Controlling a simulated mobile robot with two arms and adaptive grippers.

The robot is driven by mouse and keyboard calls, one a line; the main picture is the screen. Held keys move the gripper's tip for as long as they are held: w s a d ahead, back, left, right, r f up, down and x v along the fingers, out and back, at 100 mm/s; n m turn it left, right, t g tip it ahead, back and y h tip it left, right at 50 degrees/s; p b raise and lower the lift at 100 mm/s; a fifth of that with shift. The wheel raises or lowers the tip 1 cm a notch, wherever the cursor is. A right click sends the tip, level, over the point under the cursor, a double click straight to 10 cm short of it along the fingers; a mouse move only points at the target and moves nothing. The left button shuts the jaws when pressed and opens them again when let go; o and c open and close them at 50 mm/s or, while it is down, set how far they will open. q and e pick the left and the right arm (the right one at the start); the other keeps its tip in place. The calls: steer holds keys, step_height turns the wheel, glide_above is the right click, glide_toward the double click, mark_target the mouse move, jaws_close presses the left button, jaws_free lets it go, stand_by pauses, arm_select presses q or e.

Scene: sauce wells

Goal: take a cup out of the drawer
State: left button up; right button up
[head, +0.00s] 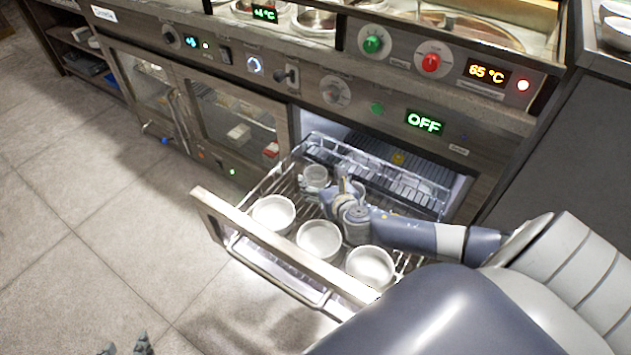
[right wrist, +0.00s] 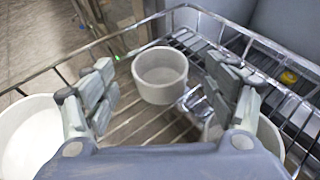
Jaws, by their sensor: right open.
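The drawer (head: 255,238) is pulled out, with a wire rack inside. Several white cups stand on it: three along the front, a left one (head: 273,212), a middle one (head: 319,240) and a right one (head: 370,265), plus a back cup (head: 315,176). My right gripper (head: 342,186) is low over the rack beside the back cup, open and empty. In the right wrist view, one cup (right wrist: 160,75) stands upright ahead, between and beyond the spread fingers (right wrist: 158,90). Grey tips, probably my left gripper (head: 125,347), show at the bottom left edge; their opening is unclear.
Another cup (right wrist: 28,138) is left of the fingers in the right wrist view, and one is partly hidden at right. The drawer's wire side rails (right wrist: 235,38) surround the rack. Closed glass-door cabinets (head: 235,115) stand left. The tiled floor (head: 110,235) is clear.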

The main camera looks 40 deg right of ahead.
mark_target(312, 169)
steer(key=b+x, duration=0.2)
steer(key=x, duration=0.3)
steer(key=shift+w, duration=0.2)
arm_select(q)
steer(key=w+d+r+t+h, duration=0.1)
steer(key=w+d+r+t, duration=0.1)
steer(key=w+r+t, duration=0.3)
step_height(312, 169, up, 3)
steer(key=shift+w+d+f, duration=0.1)
steer(key=shift+w+d, duration=0.25)
steer(key=shift+w, duration=0.35)
arm_select(e)
steer(key=c, duration=1.2)
